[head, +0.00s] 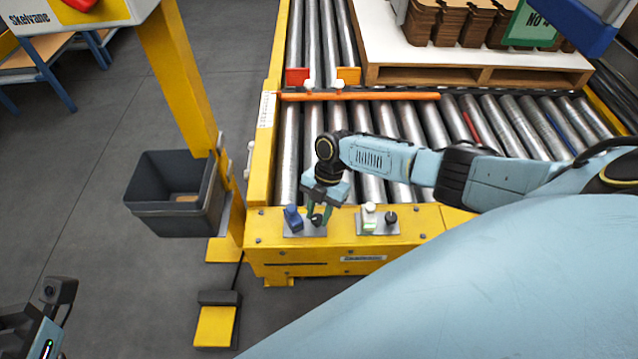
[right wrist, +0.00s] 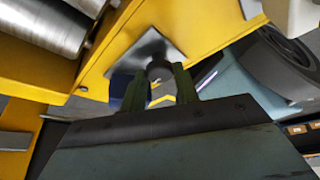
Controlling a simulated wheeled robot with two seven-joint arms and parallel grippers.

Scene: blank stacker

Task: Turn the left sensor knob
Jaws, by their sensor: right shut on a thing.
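The left sensor plate (head: 293,231) is on the front yellow beam of the conveyor, with a blue sensor (head: 292,217) and a small black knob (head: 317,220) on it. My right gripper (head: 318,214) reaches down over this plate and is shut on the black knob. In the right wrist view the two green fingers (right wrist: 163,88) sit on either side of the dark knob (right wrist: 158,70) in front of the grey plate (right wrist: 148,47). To the right is a second plate with a white sensor (head: 369,217) and its own black knob (head: 391,218). Part of my left arm shows at the lower left; its fingers are out of view.
Steel rollers (head: 440,125) lie behind the yellow beam (head: 290,258). An orange bar (head: 360,96) crosses them. A pallet (head: 480,75) with cardboard stands at the back. A dark bin (head: 150,205) and a yellow foot pedal (head: 215,326) are at the left.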

